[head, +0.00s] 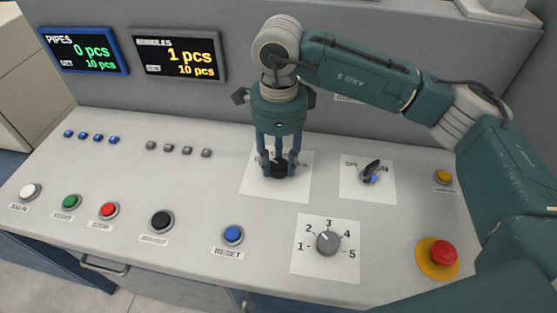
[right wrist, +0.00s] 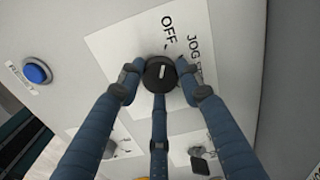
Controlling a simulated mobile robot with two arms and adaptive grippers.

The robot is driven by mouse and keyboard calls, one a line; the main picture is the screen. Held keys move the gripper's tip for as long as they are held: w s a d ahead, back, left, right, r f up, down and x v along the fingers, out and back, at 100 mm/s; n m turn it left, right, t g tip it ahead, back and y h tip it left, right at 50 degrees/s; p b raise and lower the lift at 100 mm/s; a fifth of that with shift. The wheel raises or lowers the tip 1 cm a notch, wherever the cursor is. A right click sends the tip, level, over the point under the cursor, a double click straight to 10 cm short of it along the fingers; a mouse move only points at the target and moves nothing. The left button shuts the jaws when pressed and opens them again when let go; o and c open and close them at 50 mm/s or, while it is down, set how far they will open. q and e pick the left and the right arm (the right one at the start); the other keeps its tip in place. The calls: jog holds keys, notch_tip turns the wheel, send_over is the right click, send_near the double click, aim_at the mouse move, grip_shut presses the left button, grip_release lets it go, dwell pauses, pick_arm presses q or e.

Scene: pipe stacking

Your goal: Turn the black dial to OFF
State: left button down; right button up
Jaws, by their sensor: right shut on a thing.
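The black dial (head: 280,171) sits on a white label plate (head: 302,190) in the middle of the panel. My right gripper (head: 278,163) comes down on it from above, with its three blue fingers shut around the dial. In the right wrist view the dial (right wrist: 159,73) lies between the fingertips of the gripper (right wrist: 160,80). Its white mark runs roughly up and down in that view, its upper end toward the OFF lettering (right wrist: 169,29). JOG lettering (right wrist: 194,46) is to the right, partly hidden by a finger. My left gripper is not in view.
A key switch (head: 370,172) is right of the dial, and a numbered grey knob (head: 328,242) is in front. A red emergency button (head: 443,254) stands at the front right. A blue reset button (head: 233,234) is front left. Two displays (head: 83,50) hang behind.

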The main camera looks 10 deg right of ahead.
aim_at(280, 164)
jog(key=shift+d, duration=0.1)
jog(key=o, duration=1.1)
jog(key=shift+o, duration=0.2)
notch_tip(280, 164, up, 12)
